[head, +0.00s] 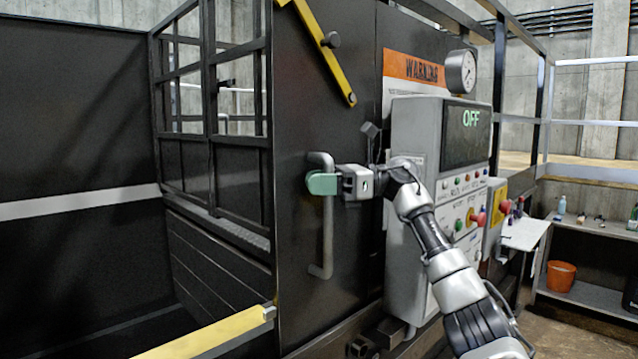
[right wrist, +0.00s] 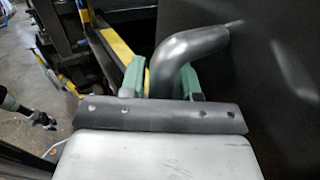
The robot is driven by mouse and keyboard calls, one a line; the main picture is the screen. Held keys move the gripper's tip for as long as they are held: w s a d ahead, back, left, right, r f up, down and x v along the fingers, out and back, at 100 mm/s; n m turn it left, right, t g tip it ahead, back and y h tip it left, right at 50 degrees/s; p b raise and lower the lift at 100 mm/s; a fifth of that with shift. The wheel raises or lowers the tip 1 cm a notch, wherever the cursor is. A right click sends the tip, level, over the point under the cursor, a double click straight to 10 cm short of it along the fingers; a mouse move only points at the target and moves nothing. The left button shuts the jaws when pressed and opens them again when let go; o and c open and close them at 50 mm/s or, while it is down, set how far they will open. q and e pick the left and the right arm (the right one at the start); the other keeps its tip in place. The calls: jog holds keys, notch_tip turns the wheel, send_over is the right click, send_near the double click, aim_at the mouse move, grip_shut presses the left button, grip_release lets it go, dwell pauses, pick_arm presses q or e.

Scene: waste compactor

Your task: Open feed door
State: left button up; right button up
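The dark feed door panel (head: 300,120) stands upright in the middle of the head view, with a grey vertical bar handle (head: 327,245) on it. My right gripper (head: 322,184) is at the upper part of this handle, its green fingers across the bar. In the right wrist view the bent handle (right wrist: 163,72) passes between the two green fingers of my right gripper (right wrist: 160,82), which sit close on both sides of it. I see no clear gap. A yellow bar (head: 325,50) with a dark knob slants across the panel above the handle.
A grey control box (head: 415,160) with an OFF display, buttons and red knobs stands right of the door, close to my right arm. A barred cage (head: 215,130) is on the left. A yellow rail (head: 205,335) crosses the lower front. A shelf with an orange bucket (head: 560,275) is far right.

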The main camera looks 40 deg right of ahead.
jog(key=b+v, duration=0.1)
jog(key=v, duration=0.6)
jog(key=shift+d+b, duration=0.25)
jog(key=shift+b, duration=0.1)
jog(key=shift+s+f, duration=0.1)
jog(key=shift+s, duration=0.05)
